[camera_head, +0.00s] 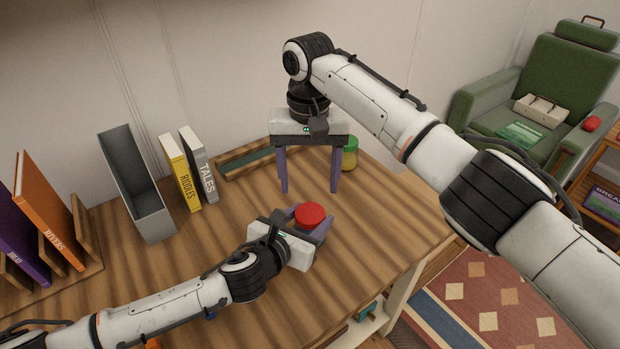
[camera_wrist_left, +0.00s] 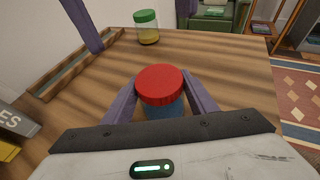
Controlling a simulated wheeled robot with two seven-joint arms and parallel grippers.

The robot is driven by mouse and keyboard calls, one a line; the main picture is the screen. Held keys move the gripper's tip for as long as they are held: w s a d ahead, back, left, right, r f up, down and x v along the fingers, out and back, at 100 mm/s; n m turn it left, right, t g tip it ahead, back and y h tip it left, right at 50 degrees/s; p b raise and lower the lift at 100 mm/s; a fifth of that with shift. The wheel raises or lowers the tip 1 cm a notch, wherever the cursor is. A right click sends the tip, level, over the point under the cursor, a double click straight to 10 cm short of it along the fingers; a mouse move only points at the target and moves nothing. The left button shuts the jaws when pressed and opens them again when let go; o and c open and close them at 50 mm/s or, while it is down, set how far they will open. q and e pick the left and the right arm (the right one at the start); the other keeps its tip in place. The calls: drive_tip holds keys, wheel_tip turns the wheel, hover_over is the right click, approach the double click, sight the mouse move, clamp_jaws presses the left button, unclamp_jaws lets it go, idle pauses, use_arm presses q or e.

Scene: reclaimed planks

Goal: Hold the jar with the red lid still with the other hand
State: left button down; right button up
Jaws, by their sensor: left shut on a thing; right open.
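The jar with the red lid (camera_head: 309,214) stands upright on the wooden table. In the left wrist view the jar (camera_wrist_left: 160,86) shows its red lid and a blue body between two purple fingers. My left gripper (camera_head: 309,222) is shut on this jar, low at the table. My right gripper (camera_head: 309,190) points down behind the jar, its two purple fingers apart and nothing between them. A jar with a green lid (camera_head: 350,153) stands behind the right gripper; in the left wrist view it (camera_wrist_left: 147,28) is clear of the fingers and holds something yellow.
A shallow wooden tray (camera_head: 232,166) lies at the back of the table. A grey file holder (camera_head: 138,190), a yellow book (camera_head: 181,172) and a grey book (camera_head: 199,165) stand at left. A book rack (camera_head: 85,232) is farther left. The table's right part is clear.

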sight(310, 213)
drive_tip(key=m, duration=0.4)
drive_tip(key=shift+m, duration=0.3)
drive_tip(key=m, duration=1)
drive_tip(key=shift+m, duration=0.4)
drive_tip(key=m, duration=0.4)
drive_tip(key=shift+f, duration=0.15)
drive_tip(key=shift+d+f, duration=0.1)
drive_tip(key=shift+f, duration=3.85)
drive_tip(key=shift+c, duration=0.5)
drive_tip(key=c, duration=0.7)
drive_tip(key=o, duration=0.9)
